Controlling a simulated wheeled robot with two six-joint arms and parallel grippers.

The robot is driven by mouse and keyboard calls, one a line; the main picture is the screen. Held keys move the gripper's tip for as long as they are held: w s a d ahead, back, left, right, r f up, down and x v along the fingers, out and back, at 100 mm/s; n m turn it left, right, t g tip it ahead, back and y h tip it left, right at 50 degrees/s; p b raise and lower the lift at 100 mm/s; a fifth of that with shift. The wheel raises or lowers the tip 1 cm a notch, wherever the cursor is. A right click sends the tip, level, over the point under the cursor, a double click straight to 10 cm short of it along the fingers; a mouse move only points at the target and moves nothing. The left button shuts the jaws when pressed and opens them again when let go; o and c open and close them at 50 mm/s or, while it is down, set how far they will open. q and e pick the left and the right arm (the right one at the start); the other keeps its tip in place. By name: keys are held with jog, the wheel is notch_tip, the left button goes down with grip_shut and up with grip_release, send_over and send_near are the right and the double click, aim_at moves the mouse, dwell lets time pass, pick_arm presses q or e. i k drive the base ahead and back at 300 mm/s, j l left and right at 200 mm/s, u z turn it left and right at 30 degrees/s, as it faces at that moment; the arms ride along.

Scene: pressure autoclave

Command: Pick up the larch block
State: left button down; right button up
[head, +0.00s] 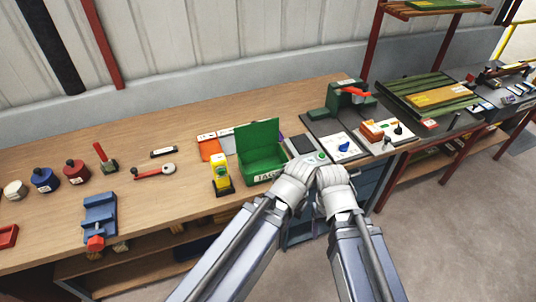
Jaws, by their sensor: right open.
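I cannot single out the larch block for certain. A small orange-brown block (373,130) lies on a white panel at the right part of the bench, but its material is too small to tell. My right gripper (327,167) is open at the bench's front edge, to the left of that panel and apart from the block. My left gripper (308,167) is close beside it, just right of the green box; its fingers are too small and overlapped to read. The wrists hide part of the bench edge.
An open green box (262,163) and a yellow device (220,172) stand left of my grippers. A green machine with a red lever (350,98) stands behind the panel. A blue vise (99,213) and several pots are far left. Bare wood (165,205) lies between.

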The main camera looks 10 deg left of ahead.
aim_at(370, 130)
jog(key=i+l+z, duration=0.2)
jog(key=i, duration=0.3)
jog(key=i+l+z, duration=0.2)
jog(key=i+l, duration=0.15)
jog(key=i, duration=0.15)
jog(key=i+l+z, duration=0.2)
jog(key=i, duration=0.3)
jog(key=j, duration=0.1)
